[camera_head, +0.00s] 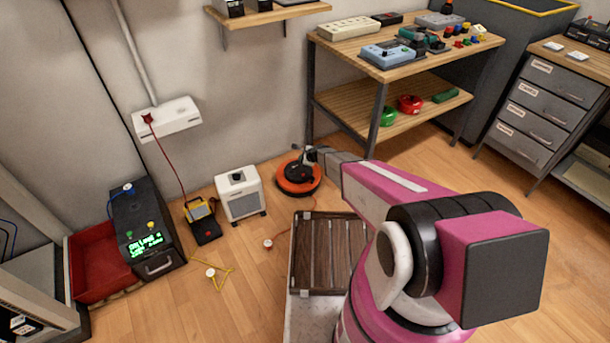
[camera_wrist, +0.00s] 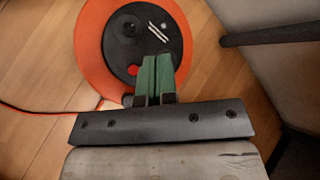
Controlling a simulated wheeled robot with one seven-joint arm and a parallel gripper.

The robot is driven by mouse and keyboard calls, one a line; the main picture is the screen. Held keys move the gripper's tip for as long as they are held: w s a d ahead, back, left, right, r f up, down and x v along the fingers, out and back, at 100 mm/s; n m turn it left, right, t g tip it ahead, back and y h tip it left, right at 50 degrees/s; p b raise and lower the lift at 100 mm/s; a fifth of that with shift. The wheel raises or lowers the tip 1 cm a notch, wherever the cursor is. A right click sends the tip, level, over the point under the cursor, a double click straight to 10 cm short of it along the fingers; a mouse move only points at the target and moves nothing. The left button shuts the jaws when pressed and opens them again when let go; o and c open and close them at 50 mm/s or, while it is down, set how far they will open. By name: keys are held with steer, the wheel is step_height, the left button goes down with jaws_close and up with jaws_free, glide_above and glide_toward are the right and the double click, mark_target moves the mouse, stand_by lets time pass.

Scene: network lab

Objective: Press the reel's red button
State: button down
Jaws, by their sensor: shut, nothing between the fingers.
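The reel (camera_head: 298,179) is an orange disc with a black centre. It lies on the floor near the back wall, left of the workbench. In the wrist view the reel (camera_wrist: 92,50) fills the upper middle, and its small red button (camera_wrist: 133,70) shows on the black hub. My gripper (camera_wrist: 158,60) is shut and empty, with its green fingertips over the hub just right of the button. I cannot tell whether the tips touch the hub. In the head view my gripper (camera_head: 311,155) is at the reel's upper right edge, and the button is not discernible there.
A white box heater (camera_head: 239,195) stands left of the reel. The workbench's dark leg (camera_head: 377,118) is to the right. A red cord (camera_wrist: 40,110) runs from the reel across the floor. A dark slatted crate (camera_head: 328,250) lies in front.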

mark_target(303, 175)
steer(key=shift+f, duration=4.35)
steer(key=shift+f, duration=0.2)
steer(key=shift+f, duration=0.2)
steer(key=shift+f, duration=0.4)
steer(key=shift+r, duration=0.8)
steer(key=shift+r, duration=2.5)
